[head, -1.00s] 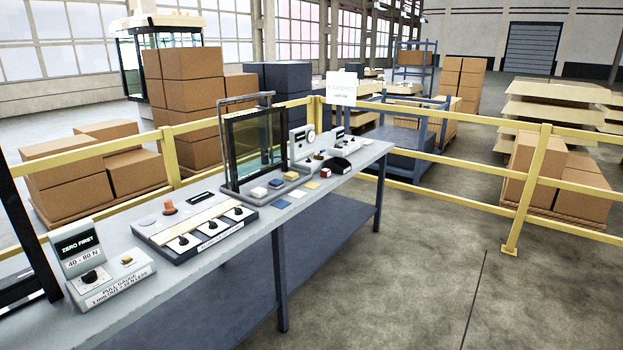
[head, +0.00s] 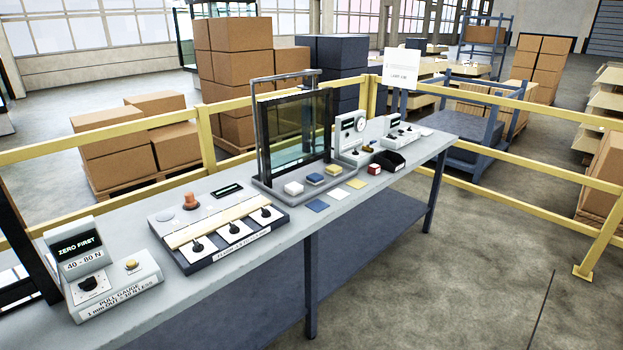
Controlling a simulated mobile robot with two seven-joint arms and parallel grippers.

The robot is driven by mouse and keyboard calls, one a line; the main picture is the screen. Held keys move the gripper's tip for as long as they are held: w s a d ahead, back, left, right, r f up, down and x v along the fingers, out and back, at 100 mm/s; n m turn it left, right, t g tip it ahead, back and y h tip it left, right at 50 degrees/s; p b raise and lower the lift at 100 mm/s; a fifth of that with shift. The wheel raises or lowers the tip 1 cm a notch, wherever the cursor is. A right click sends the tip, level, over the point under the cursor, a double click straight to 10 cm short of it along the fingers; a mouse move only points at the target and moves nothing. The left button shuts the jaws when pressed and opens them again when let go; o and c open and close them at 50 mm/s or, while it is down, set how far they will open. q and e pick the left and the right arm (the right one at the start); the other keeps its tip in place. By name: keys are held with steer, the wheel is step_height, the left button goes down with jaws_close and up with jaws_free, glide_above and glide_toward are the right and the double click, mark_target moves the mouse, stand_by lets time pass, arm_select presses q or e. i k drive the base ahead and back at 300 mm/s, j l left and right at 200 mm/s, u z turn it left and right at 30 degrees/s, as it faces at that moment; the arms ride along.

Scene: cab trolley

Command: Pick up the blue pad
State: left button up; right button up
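A blue pad (head: 315,179) sits on the grey base of the dark-framed glass stand (head: 262,187) on the long bench. It lies between a white pad (head: 293,188) and a yellow pad (head: 332,170). On the bench top in front lie a flat blue square (head: 317,205), a flat white square (head: 337,195) and a flat yellow square (head: 356,184). Neither of my grippers shows in the head view.
The grey bench (head: 285,233) also holds a pull gauge (head: 110,283), a panel with black knobs (head: 215,225), a dial instrument (head: 352,140) and a black holder (head: 385,162). A yellow railing (head: 209,140) runs behind. The floor (head: 450,270) in front is clear.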

mark_target(314, 179)
steer(key=i+z, duration=0.25)
steer(key=i, duration=1.2)
